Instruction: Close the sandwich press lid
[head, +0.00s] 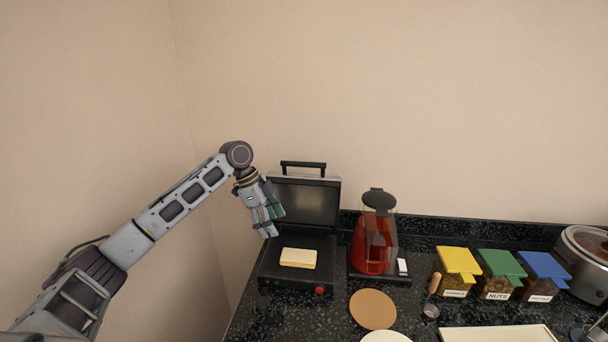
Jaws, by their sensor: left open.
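The sandwich press stands at the left end of the dark counter in the head view. Its lid (305,203) is raised upright, with a black handle (303,164) along the top edge. Its base plate (323,247) lies flat and holds a pale yellow slice-shaped sandwich (298,258). A red knob (320,290) is on the base's front. My left gripper (271,226) is open and empty, pointing down in front of the lid's left side, below the handle. It hides part of the lid's left edge. I cannot tell whether it touches the lid. My right gripper is not in view.
A red-filled blender jug (372,245) stands close to the right of the press. A round cork mat (373,309) lies in front. Lidded boxes, the yellow-topped one (457,261) nearest, and a metal cooker (585,262) stand further right. Walls close the left and back.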

